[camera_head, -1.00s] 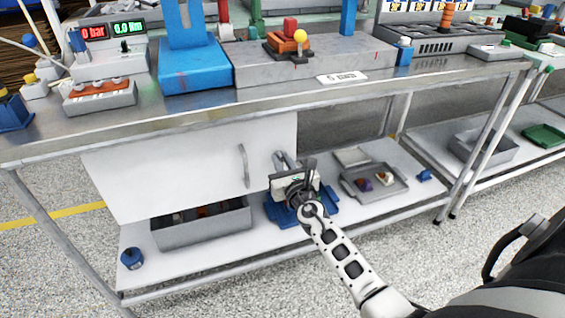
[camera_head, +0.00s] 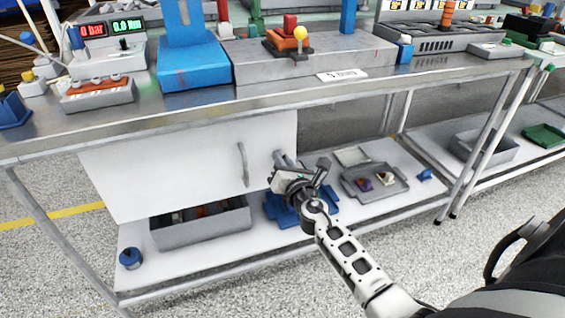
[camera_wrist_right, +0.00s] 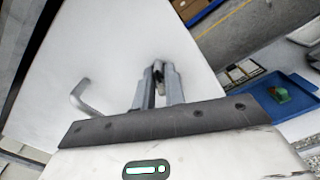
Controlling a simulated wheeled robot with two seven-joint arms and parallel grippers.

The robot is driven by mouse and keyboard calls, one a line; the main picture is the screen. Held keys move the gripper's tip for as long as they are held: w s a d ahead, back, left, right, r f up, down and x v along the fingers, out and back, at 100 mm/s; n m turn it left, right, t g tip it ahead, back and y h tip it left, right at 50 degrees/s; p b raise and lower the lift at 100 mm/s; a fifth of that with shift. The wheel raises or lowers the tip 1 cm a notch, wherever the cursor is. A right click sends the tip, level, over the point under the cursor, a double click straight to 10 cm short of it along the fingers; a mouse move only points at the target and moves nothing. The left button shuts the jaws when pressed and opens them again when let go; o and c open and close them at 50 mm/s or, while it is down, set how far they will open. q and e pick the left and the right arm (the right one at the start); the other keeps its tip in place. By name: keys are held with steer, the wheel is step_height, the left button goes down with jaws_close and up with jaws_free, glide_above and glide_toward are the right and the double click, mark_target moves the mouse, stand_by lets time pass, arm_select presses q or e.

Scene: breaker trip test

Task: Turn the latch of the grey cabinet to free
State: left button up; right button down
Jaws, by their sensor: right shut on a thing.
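The grey cabinet (camera_head: 185,165), with a pale, nearly white front, hangs under the workbench, and its door is closed. It fills much of the right wrist view (camera_wrist_right: 110,60). A curved bar handle (camera_head: 243,165) is near the door's right side. My right gripper (camera_head: 281,160) is at the door's right edge, its body tilted. In the right wrist view its two fingers (camera_wrist_right: 159,76) are shut on a small latch (camera_wrist_right: 159,73), which they largely hide. I cannot read the latch's exact angle. My left gripper is not in view.
Below, the lower shelf (camera_head: 300,245) holds a grey bin (camera_head: 200,232), blue parts under my gripper, and a grey tray (camera_head: 374,190) with small pieces. A blue round part (camera_head: 131,258) sits at the shelf's left. The floor in front is clear.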

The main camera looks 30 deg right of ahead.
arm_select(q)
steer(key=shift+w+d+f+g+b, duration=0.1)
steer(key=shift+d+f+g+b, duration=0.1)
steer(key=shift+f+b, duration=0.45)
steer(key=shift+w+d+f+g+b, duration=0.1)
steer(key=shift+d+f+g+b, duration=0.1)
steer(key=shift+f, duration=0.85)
arm_select(e)
steer(key=shift+d+f+m, duration=0.1)
steer(key=shift+f+m, duration=0.05)
steer(key=shift+m, duration=6.25)
steer(key=c, duration=1.5)
jaws_free()
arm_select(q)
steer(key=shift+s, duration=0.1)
arm_select(e)
steer(key=shift+o, duration=0.2)
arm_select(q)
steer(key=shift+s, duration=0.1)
arm_select(e)
steer(key=shift+s, duration=0.1)
